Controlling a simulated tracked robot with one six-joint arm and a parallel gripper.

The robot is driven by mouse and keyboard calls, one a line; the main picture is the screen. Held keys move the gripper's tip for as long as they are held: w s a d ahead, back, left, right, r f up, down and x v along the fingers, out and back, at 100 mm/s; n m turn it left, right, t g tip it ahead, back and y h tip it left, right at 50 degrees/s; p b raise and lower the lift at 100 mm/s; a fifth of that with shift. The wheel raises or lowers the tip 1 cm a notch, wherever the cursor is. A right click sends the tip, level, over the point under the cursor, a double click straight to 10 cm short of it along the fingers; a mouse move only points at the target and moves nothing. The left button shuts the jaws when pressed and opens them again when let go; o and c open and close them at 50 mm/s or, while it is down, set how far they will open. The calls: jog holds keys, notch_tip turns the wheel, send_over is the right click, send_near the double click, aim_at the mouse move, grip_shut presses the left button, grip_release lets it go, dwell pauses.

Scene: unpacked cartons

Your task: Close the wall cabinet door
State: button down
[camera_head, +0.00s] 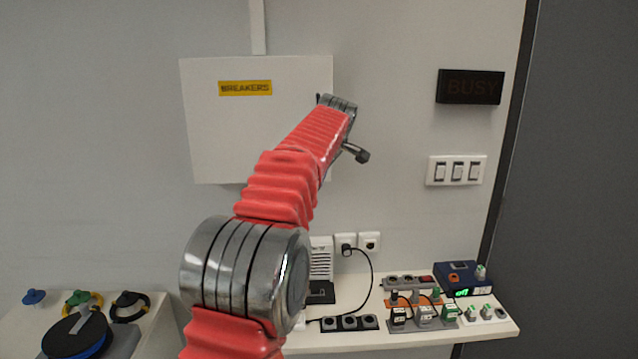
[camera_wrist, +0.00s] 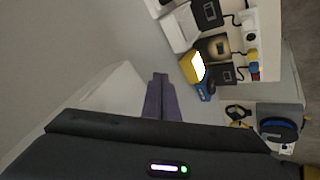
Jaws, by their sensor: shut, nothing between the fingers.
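The wall cabinet (camera_head: 225,130) is a white box on the grey wall with a yellow BREAKERS label (camera_head: 245,88) on its door. The door's face looks nearly flat to the camera; I cannot tell whether it is fully shut or slightly ajar. My red arm covers the door's lower right part. My gripper is hidden in the head view behind the arm's end, near the cabinet's right edge. In the wrist view my gripper (camera_wrist: 160,78) has its fingers together and empty, beside a pale panel (camera_wrist: 118,88) that seems to be the cabinet. Contact cannot be told.
A BUSY sign (camera_head: 470,87) and a switch plate (camera_head: 457,170) are on the wall at right. Below, a white shelf (camera_head: 400,338) carries power strips (camera_head: 348,322), plugs and a blue device (camera_head: 462,277).

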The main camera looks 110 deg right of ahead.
jog(key=s+a+r, duration=0.1)
jog(key=a+r, duration=0.7)
jog(key=a, duration=0.1)
jog(key=shift+s, duration=0.2)
dwell(0.4)
dwell(0.7)
